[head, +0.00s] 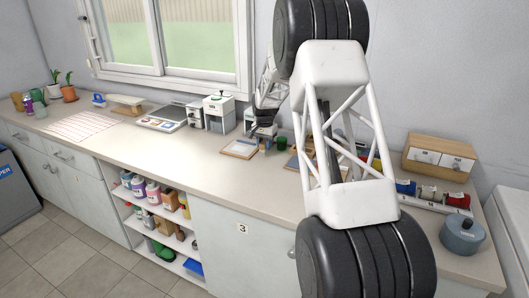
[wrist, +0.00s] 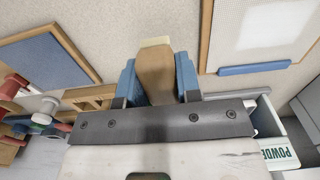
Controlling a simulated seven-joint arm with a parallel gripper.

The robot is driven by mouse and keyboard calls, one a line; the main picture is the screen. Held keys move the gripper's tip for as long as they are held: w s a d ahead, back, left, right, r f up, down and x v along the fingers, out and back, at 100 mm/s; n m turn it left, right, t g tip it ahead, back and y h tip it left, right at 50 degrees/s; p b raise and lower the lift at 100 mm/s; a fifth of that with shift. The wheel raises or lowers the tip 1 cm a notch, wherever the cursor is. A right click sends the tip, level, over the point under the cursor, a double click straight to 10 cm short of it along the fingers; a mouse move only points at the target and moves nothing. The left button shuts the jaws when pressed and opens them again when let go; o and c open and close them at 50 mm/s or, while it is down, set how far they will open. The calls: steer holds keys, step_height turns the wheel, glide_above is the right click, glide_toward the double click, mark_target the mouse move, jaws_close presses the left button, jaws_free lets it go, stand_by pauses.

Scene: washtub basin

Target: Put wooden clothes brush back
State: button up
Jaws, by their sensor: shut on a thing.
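My gripper (wrist: 155,82) is shut on the wooden clothes brush (wrist: 156,70), a brown wooden piece with a pale cream end, between its blue fingers. The brush points away from the wrist, over the pale counter; I cannot tell whether it touches the counter. In the head view my gripper (head: 263,138) is small and low over the back of the counter, beside a wood-framed pale panel (head: 240,149). The brush is too small to make out there.
In the wrist view a wood-framed blue board (wrist: 45,62) lies left and the wood-framed pale panel (wrist: 262,30) right. A powder box (wrist: 285,150) is at lower right. In the head view a small drawer chest (head: 438,155) and blue-grey pot (head: 462,235) stand right. The counter's front is clear.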

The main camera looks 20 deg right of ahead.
steer(key=shift+f, duration=1.75)
steer(key=shift+f, duration=0.1)
steer(key=o, duration=0.9)
step_height(320, 180, up, 12)
steer(key=shift+r, duration=0.1)
